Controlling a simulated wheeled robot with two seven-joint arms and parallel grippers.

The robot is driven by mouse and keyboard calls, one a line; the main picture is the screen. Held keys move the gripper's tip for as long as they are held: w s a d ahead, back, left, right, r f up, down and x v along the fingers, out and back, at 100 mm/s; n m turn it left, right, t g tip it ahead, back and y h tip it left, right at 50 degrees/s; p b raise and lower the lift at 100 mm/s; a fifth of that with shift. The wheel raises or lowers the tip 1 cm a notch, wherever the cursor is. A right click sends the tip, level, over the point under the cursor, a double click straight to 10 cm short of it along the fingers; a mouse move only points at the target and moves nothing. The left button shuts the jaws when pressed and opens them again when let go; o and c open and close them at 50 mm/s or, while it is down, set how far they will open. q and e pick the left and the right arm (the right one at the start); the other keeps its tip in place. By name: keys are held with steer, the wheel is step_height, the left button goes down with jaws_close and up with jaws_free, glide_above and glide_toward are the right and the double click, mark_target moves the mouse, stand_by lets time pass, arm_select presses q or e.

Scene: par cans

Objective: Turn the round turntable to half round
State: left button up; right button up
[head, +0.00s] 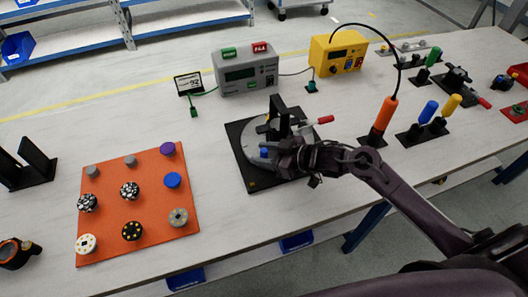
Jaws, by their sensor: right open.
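The round turntable, a grey disc (249,143) on a black square base (262,183), sits at the middle of the table. A black upright block (279,115) stands on the disc, and a small blue piece (264,153) shows near its front. My right gripper (276,152) is open over the front right part of the disc, close to the blue piece. It and my right arm hide part of the disc and base. Whether its fingers touch anything cannot be told. My left gripper is not in view.
A red-handled clamp (318,121) is at the base's right edge. An orange board (150,229) with several knobs lies to the left. A grey box (245,77) and a yellow box (337,55) stand behind. An orange-handled tool (384,114) stands upright to the right.

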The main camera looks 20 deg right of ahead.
jaws_close()
